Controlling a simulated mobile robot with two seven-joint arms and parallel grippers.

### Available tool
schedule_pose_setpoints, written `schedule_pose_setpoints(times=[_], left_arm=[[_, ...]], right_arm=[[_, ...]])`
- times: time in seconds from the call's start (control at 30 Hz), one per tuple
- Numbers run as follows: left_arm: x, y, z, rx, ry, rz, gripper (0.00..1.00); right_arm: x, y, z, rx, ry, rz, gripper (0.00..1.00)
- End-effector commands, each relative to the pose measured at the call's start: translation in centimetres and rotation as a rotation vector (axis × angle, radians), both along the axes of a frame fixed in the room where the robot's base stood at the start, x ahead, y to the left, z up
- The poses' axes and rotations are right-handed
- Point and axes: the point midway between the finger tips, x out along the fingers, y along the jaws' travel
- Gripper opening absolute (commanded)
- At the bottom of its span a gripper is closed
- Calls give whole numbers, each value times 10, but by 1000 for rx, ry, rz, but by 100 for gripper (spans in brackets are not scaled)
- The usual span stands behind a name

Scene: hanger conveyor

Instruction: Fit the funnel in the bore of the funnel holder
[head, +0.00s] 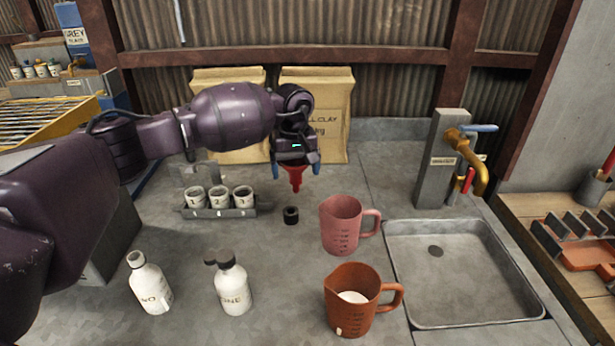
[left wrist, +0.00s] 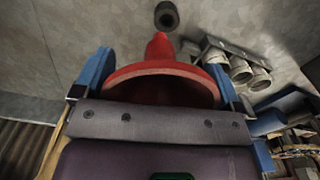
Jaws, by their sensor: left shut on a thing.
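The red funnel (head: 296,177) is held in my left gripper (head: 296,167), its blue fingers shut on both sides of the rim. Its spout points down, above the counter. In the left wrist view the funnel (left wrist: 160,70) sits between the two blue fingers, spout toward the counter. A small black ring with an open bore (head: 291,215), which looks like the funnel holder, stands on the counter below and apart from the spout. It also shows in the left wrist view (left wrist: 167,15), beyond the spout tip. My right gripper is not in view.
A rack (head: 225,212) with three numbered cups stands left of the ring. A pink jug (head: 341,232) and an orange jug (head: 350,312) stand to the right and front. Two white bottles (head: 150,287) (head: 233,290) stand at the front left; a sink (head: 460,275) is at right.

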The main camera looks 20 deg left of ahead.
Motion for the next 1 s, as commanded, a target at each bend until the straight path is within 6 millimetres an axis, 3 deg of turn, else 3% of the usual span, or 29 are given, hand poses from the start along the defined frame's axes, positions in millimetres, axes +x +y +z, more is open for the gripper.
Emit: schedule_pose_setpoints(times=[0.3,0.57,1.0], left_arm=[[5,20,-6,0,3,77,70],[4,21,-15,0,3,79,70],[4,21,-50,0,5,78,70]], right_arm=[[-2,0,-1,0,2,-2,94],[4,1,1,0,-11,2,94],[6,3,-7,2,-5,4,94]])
